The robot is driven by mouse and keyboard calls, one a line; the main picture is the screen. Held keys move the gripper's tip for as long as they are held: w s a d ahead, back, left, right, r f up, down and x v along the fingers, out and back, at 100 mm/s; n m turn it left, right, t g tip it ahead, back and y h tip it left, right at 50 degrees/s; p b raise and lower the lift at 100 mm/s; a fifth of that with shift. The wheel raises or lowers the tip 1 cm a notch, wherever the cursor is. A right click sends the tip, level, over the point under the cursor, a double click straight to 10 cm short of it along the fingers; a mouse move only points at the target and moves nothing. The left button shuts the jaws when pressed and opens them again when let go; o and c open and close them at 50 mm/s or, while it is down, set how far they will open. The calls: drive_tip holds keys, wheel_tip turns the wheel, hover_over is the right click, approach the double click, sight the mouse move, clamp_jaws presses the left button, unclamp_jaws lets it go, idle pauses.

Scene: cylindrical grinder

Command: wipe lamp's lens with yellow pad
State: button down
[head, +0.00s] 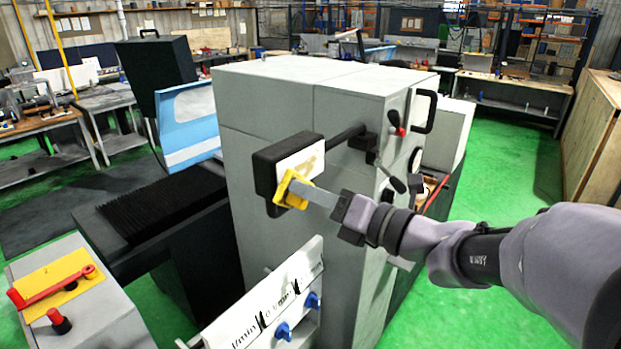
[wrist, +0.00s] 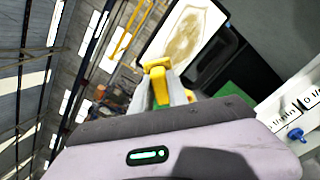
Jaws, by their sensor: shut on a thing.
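The lamp (head: 265,172) is a black box on a black arm, standing out from the grey machine cabinet. Its white lens (head: 308,157) carries a brownish smear, plain in the wrist view on the lens (wrist: 187,32). My gripper (head: 300,190) is shut on the yellow pad (head: 291,188). The pad overlaps the lens's lower part in the head view. In the wrist view the pad (wrist: 157,66) sits at the lens's lower left edge. I cannot tell whether pad and lens touch. The pad hides part of the lens.
The grey cabinet (head: 285,105) fills the middle, with black handles and a red-tipped lever (head: 398,131) on its right face. A white panel with blue knobs (head: 283,331) stands below the lamp. A yellow plate with a red lever (head: 52,285) is at lower left. Green floor is open at right.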

drive_tip(key=shift+x, duration=0.8)
drive_tip(key=shift+d, duration=0.1)
